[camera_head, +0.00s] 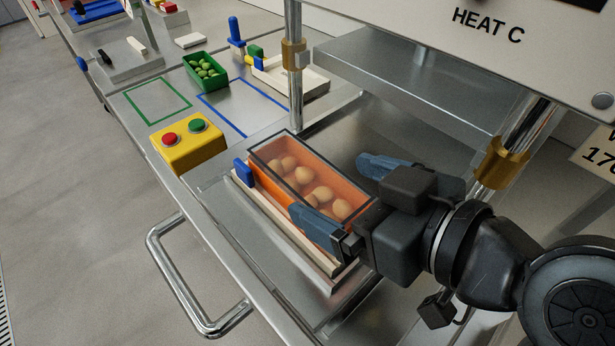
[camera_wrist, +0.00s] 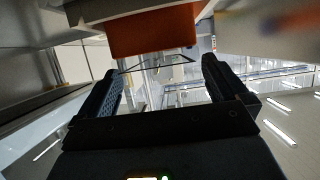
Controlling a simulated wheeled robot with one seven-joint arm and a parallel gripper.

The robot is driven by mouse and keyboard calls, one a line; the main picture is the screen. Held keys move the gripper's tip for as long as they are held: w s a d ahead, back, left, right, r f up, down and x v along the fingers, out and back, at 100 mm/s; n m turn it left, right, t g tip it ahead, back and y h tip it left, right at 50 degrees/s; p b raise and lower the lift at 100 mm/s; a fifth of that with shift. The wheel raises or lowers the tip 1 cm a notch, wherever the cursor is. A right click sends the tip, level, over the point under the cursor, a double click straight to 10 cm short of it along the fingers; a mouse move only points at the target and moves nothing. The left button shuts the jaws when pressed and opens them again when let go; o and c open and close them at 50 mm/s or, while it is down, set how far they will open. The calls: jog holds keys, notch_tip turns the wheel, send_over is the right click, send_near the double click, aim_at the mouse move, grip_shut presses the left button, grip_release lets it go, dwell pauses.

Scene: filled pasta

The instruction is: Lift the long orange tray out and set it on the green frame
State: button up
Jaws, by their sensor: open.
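The long orange tray (camera_head: 270,183) lies under the machine in the head view, with several round pasta pieces inside and a dark-rimmed clear cover or rim on top. Its orange end (camera_wrist: 155,32) shows at the top of the wrist view. My gripper (camera_head: 330,187) is open at the tray's right end. One finger overlaps the tray's near side in the head view; the other is behind it, apart. I cannot tell whether a finger touches it. The green frame (camera_head: 133,105) is a flat, empty outline on the counter at upper left.
A pale bar with a blue knob (camera_head: 243,172) runs along the tray's near side. A yellow box (camera_head: 188,146) with red and green buttons stands between tray and green frame. A blue frame (camera_head: 210,107) and a green tray (camera_head: 188,66) of green pieces are nearby. Metal posts (camera_head: 295,80) flank the opening.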

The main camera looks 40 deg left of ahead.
aim_at(313, 177)
jog(key=shift+x, duration=1.95)
jog(key=shift+c, duration=0.4)
jog(key=c, duration=1)
jog(key=shift+r, duration=0.1)
